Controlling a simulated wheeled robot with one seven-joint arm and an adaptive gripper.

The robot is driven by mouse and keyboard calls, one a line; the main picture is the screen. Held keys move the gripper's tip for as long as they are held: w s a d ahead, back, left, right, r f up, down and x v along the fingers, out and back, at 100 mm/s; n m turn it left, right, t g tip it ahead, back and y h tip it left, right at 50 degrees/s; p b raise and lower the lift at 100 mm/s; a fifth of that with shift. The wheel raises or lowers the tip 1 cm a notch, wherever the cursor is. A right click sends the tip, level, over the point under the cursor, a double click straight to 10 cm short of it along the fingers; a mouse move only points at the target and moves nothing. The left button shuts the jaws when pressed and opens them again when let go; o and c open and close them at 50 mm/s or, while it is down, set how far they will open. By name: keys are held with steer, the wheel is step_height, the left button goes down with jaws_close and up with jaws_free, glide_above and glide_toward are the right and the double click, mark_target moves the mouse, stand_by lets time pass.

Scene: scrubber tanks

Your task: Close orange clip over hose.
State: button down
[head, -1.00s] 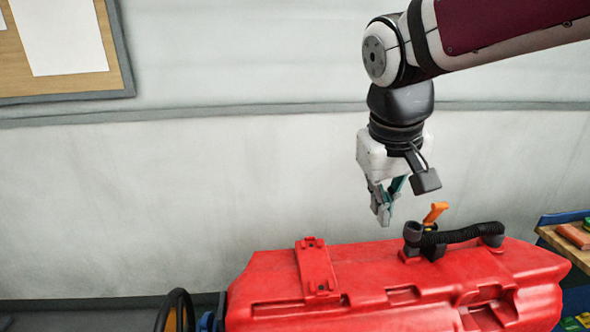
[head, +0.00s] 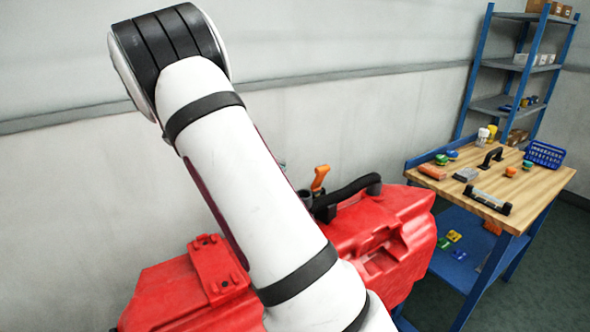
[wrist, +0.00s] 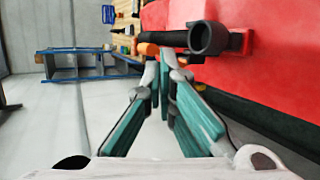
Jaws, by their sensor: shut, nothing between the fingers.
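The orange clip (head: 319,178) stands up, tilted, beside the black hose (head: 350,192) on top of the red tank (head: 400,220). It looks raised and not lying over the hose. In the wrist view the orange clip (wrist: 147,48) is small, just beyond my fingertips and beside the hose (wrist: 165,38). A dark round socket (wrist: 208,38) is at the hose's near end. My gripper (wrist: 160,68) is shut and empty, with its fingertips close together. I cannot tell if they touch the clip. In the head view my arm hides the gripper.
A wooden workbench (head: 540,187) with tools, small coloured parts and a blue basket (head: 545,154) stands at the right. A blue shelf rack (head: 465,100) stands behind it. A pale wall is behind the tank.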

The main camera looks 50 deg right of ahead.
mark_target(320, 180)
steer(key=w+d+f+g+h+b, duration=0.2)
steer(key=w+d+f+h, duration=0.2)
steer(key=w+f+h, duration=0.3)
steer(key=s+d+r+y+p, duration=0.1)
steer(key=s+d+p, duration=0.4)
steer(key=s+d, duration=0.2)
steer(key=shift+s+d+r, duration=0.2)
steer(key=shift+d+r, duration=0.05)
steer(key=shift+d, duration=0.25)
